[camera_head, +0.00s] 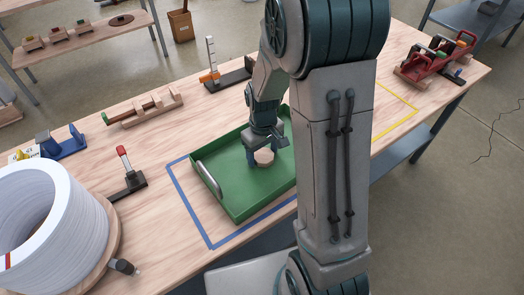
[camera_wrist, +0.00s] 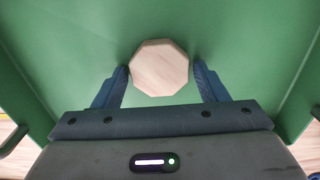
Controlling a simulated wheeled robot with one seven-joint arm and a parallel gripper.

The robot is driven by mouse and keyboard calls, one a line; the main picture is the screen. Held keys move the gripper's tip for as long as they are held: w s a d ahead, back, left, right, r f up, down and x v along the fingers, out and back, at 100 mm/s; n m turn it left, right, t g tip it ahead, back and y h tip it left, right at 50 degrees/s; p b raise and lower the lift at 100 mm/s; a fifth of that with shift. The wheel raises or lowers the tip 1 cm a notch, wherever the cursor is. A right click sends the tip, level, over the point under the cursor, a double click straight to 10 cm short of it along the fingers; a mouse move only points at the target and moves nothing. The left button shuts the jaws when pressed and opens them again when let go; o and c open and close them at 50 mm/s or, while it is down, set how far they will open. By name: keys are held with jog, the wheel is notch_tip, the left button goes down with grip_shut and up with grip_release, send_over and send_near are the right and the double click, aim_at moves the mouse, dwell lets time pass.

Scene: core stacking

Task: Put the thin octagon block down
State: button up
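The thin octagon block (camera_head: 264,157) is a pale wooden piece in the green tray (camera_head: 236,206). In the wrist view the octagon block (camera_wrist: 159,68) lies flat against the green tray floor, between the fingertips. My gripper (camera_wrist: 161,72) is open around it, pointing down. The left finger is very close to the block's left edge; a narrow gap shows at the right. In the head view my gripper (camera_head: 266,153) is low inside the tray. My arm hides the tray's right part.
The tray has a grey handle (camera_head: 209,180) and sits within blue tape (camera_head: 190,214) on the wooden table. A white ring (camera_head: 45,225), a small red-tipped lever (camera_head: 126,165) and a wooden rack (camera_head: 146,108) stand to the left. A red holder (camera_head: 432,63) is at far right.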

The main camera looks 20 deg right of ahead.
aim_at(263, 154)
jog(key=shift+o, duration=0.2)
jog(key=shift+r, duration=0.15)
notch_tip(263, 154, up, 11)
jog(key=p, duration=0.1)
jog(key=s+r+m+t, duration=0.2)
jog(key=s+r+m, duration=0.2)
jog(key=s, duration=1)
notch_tip(263, 154, up, 2)
jog(key=shift+s+r+m, duration=0.15)
jog(key=shift+s+m, duration=0.1)
jog(key=shift+m, duration=0.05)
jog(key=shift+a, duration=0.1)
